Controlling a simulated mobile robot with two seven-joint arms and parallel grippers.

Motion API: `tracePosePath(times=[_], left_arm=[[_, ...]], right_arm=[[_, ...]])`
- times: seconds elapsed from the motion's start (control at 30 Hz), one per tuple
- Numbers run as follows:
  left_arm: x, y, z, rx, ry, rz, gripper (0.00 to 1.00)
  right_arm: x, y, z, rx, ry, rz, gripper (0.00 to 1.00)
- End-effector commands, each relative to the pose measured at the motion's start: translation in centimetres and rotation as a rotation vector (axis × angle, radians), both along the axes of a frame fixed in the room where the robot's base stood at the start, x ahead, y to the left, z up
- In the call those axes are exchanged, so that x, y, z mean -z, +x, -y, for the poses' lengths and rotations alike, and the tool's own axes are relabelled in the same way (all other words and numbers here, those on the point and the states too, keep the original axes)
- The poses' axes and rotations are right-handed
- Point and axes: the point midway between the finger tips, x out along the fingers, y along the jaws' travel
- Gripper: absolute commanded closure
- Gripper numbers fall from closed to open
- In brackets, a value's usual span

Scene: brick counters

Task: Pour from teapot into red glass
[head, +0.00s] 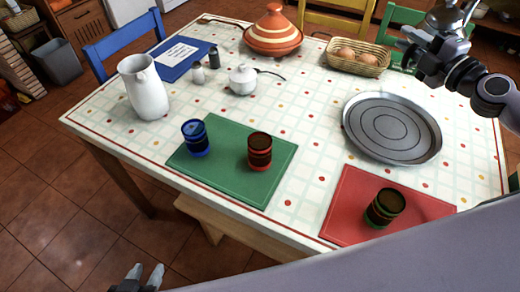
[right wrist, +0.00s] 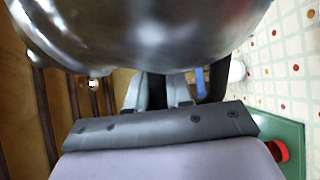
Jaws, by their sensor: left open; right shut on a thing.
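The red glass (head: 260,152) stands upright on the green placemat (head: 225,180), right of the blue glass (head: 196,138). My right gripper (head: 425,55) is at the upper right, shut on the shiny metal teapot (head: 450,20), which is held above the table's far right side, well apart from the red glass. The teapot is cut off by the top edge. In the right wrist view, the teapot (right wrist: 150,40) fills the top, with my right gripper's fingers (right wrist: 157,92) at its dark handle. My left gripper (head: 140,274) is open and empty, low at the bottom left, off the table.
A green glass (head: 385,207) stands on the red placemat (head: 345,205). A round metal tray (head: 392,128) lies behind it. A white jug (head: 145,88), sugar bowl (head: 242,80), tagine (head: 272,35) and bread basket (head: 358,57) stand further back. The table's middle is clear.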

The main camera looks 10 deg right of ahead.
Motion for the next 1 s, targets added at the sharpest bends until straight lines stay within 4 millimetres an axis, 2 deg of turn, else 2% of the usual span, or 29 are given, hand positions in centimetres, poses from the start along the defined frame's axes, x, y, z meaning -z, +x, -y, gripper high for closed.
tracePosePath(times=[0.03,0.63,0.77,1.0], left_arm=[[0.0,0.0,0.0,0.001,0.001,0.0,0.57],[0.0,0.0,0.0,0.0,0.001,0.001,0.57],[0.0,0.0,-0.1,0.0,0.001,0.001,0.57],[0.0,0.0,-0.1,0.0,0.001,0.0,0.57]], right_arm=[[-0.5,0.1,0.1,0.002,-0.008,0.012,1.0],[-0.1,0.0,-0.2,0.002,-0.007,0.012,1.0],[1.3,-0.4,-1.3,0.003,-0.006,0.015,1.0],[5.8,-2.0,-5.5,0.016,-0.006,0.03,1.0]])
